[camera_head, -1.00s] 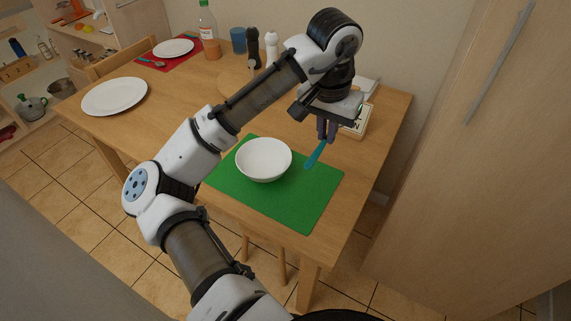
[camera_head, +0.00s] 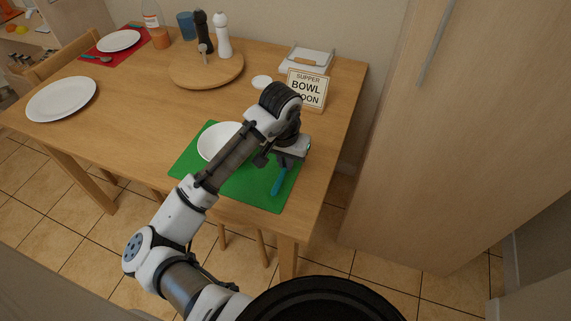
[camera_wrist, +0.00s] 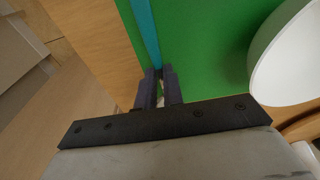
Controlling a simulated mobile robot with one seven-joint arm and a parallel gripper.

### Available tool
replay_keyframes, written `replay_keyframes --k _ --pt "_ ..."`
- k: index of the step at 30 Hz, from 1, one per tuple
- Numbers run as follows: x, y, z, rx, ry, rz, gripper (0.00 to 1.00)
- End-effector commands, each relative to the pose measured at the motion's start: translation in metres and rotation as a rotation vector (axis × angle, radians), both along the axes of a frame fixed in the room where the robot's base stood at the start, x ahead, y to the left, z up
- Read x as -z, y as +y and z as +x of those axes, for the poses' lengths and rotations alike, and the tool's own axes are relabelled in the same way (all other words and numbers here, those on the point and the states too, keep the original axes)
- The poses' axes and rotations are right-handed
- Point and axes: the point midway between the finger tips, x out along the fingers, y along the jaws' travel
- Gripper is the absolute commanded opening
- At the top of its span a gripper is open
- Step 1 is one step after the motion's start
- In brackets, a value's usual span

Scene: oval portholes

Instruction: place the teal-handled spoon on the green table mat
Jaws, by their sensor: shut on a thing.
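My gripper (camera_wrist: 157,76) is shut on the spoon's teal handle (camera_wrist: 147,32). In the head view the teal handle (camera_head: 279,183) sticks out below my gripper (camera_head: 283,166), over the right side of the green table mat (camera_head: 250,192). In the wrist view the handle runs along the mat's left edge, with green mat (camera_wrist: 200,45) to its right. I cannot tell whether the spoon touches the mat. The rest of the spoon is hidden by my gripper.
A sign (camera_head: 307,89) stands behind the gripper, near a small white dish (camera_head: 262,82). A round wooden board (camera_head: 190,74) holds shakers. A large white plate (camera_head: 61,98) lies at the left. The table's front right edge is close to the mat.

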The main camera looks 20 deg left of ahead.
Motion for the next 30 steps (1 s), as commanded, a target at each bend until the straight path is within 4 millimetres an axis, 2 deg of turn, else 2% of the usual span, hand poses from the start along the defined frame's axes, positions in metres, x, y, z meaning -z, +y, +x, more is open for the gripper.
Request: replay_keyframes --k 4,16,17,21,30 --pt "0.017 0.001 0.0 -0.002 0.0 0.0 0.0" --pt "0.024 0.0 0.0 0.0 0.0 -0.001 0.0" --pt "0.023 0.0 0.0 0.0 -0.001 0.0 0.11" --pt "0.022 0.0 0.0 0.0 0.0 0.0 0.3" --pt "0.021 0.0 0.0 0.0 0.0 0.001 0.31"
